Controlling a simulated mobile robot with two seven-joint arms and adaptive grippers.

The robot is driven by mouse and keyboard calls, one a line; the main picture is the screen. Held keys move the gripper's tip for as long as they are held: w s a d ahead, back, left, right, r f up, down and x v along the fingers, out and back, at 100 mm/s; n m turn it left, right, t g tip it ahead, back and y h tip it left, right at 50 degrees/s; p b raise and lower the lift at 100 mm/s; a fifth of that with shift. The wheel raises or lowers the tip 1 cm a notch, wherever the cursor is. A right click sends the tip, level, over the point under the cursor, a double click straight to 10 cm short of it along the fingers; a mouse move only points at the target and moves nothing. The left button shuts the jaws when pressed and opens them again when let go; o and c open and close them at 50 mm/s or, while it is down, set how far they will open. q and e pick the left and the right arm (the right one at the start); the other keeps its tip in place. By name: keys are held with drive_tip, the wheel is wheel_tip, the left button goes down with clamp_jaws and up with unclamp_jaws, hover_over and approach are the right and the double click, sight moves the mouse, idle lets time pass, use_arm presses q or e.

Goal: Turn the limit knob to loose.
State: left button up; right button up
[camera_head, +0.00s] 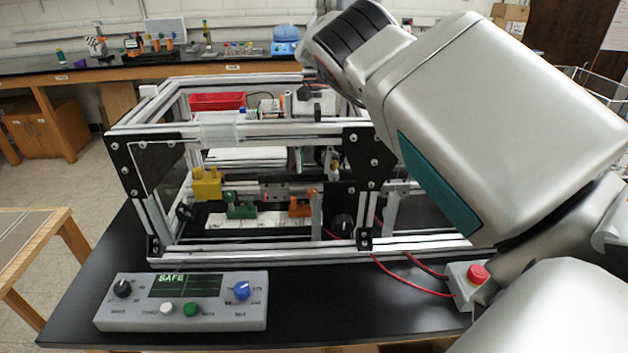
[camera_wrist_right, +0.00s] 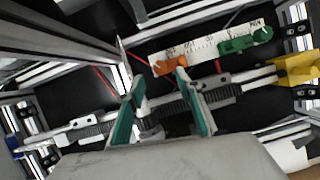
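The control box (camera_head: 185,316) lies on the black bench at the front left, with a small screen (camera_head: 186,285) reading SAFE. It carries a blue knob (camera_head: 241,290) at its right and a black knob (camera_head: 122,288) at its left; the small labels are too blurred to tell which is the limit knob. My right gripper (camera_wrist_right: 160,80) is open in the right wrist view, its teal-padded fingers apart. It is above a toothed rail and a white scale inside the extrusion frame, away from the control box. My left gripper is not in view.
The extrusion frame (camera_head: 220,133) stands behind the control box. Inside are an orange block (camera_head: 301,206), a green block (camera_head: 240,206) and a yellow block (camera_head: 206,183). A red button box (camera_head: 477,273) with red cables stands at right. Bench between the boxes is clear.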

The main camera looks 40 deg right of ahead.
drive_tip(key=shift+x, duration=2.8)
clamp_jaws()
